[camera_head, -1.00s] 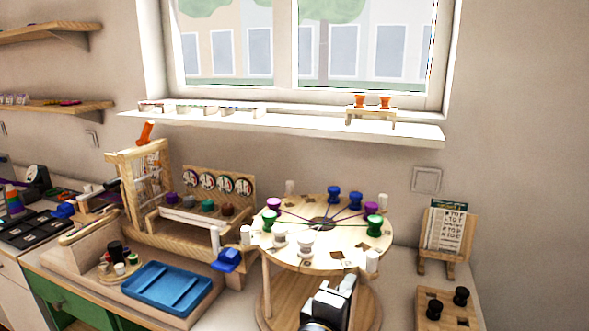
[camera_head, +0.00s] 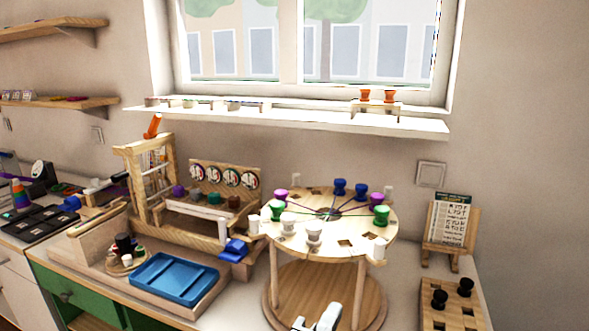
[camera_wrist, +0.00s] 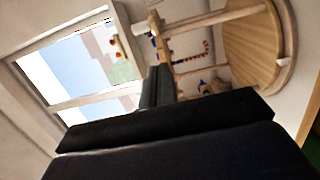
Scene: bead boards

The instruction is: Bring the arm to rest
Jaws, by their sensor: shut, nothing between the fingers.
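My gripper (camera_wrist: 158,86) shows in the wrist view as dark fingers, shut with nothing between them. The wrist view is tilted, with the window on its left and round wood at its upper right. In the head view only a small pale part of my arm shows at the bottom edge, in front of the round wooden stand. The fingers cannot be made out there.
A round bead board (camera_head: 345,234) on posts, with coloured pegs, stands above a round base (camera_head: 310,290). A blue tray (camera_head: 150,277) lies to its left. A peg block (camera_head: 438,317) and card stand (camera_head: 428,241) are at right. A shelf (camera_head: 300,121) runs below the window.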

